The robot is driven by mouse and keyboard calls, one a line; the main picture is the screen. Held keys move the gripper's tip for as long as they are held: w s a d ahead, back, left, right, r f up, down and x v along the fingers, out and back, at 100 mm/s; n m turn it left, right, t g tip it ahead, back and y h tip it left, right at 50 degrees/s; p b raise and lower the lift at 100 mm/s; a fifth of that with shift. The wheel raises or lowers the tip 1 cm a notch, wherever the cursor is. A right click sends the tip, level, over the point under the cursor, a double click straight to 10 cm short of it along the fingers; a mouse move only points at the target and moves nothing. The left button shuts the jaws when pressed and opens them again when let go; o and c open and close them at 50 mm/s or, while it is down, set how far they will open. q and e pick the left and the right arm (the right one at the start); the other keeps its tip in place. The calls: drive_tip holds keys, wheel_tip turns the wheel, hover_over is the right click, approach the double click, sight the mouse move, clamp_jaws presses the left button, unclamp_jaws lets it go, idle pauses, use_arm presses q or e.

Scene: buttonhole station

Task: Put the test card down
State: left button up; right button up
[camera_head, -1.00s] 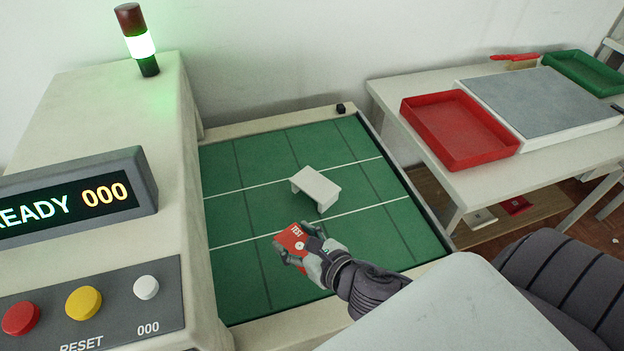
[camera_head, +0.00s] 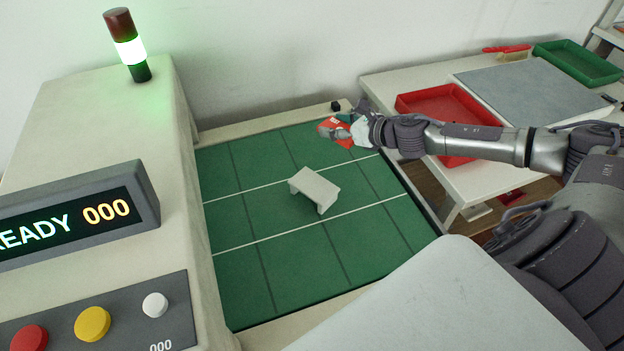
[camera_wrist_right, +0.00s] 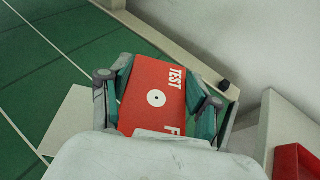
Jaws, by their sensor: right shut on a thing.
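The red test card (camera_head: 338,129) is in my right gripper (camera_head: 345,134), over the far right part of the green mat (camera_head: 270,270). I cannot tell the card's exact height over the mat. My left gripper is not in view.
A small white stand (camera_head: 316,190) is on the mat, nearer than the card. A small black block (camera_head: 336,106) sits on the mat's far rim. The red tray (camera_head: 432,103) is on the right table. The machine with buttons (camera_head: 95,322) stands left. The near mat is clear.

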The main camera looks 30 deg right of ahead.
drive_tip(key=p, duration=0.1)
hover_over(310, 183)
wheel_tip(310, 183, down, 6)
drive_tip(key=shift+w+d+r, duration=0.1)
drive_tip(key=shift+w+d, duration=0.05)
drive_tip(key=shift+f, duration=0.25)
wheel_tip(310, 183, down, 4)
drive_tip(key=shift+r, duration=0.1)
drive_tip(key=o, duration=1.2)
